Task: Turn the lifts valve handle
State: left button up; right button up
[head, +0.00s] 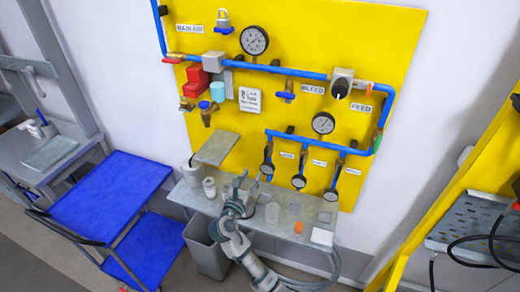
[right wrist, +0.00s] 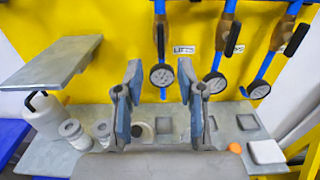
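The panel's lower row has three blue drop pipes with black valve handles and round gauges. The label beside the leftmost pipe reads LIFTS (right wrist: 184,50) in the right wrist view. The black lifts valve handle (right wrist: 160,38) hangs upright along that pipe, above its gauge (right wrist: 162,76). In the head view the lifts gauge (head: 267,168) is right of my right gripper (head: 241,178). In the right wrist view my right gripper (right wrist: 160,72) is open and empty, its fingers apart on either side of the lifts gauge in the picture, below the handle. My left gripper is not in view.
A grey shelf (head: 215,149) juts out at left above the bench (head: 205,207), which holds white containers (right wrist: 46,115), an orange piece (right wrist: 235,148) and a white block (right wrist: 267,152). Two more valve handles (right wrist: 225,38) (right wrist: 296,40) hang to the right. A blue table (head: 110,195) stands left.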

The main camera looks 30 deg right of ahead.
aim_at(265, 151)
jog(key=p+x, duration=0.1)
jog(key=x, duration=1.5)
jog(key=shift+f, duration=0.1)
jog(key=shift+a, duration=0.1)
jog(key=shift+s, duration=0.1)
grip_shut()
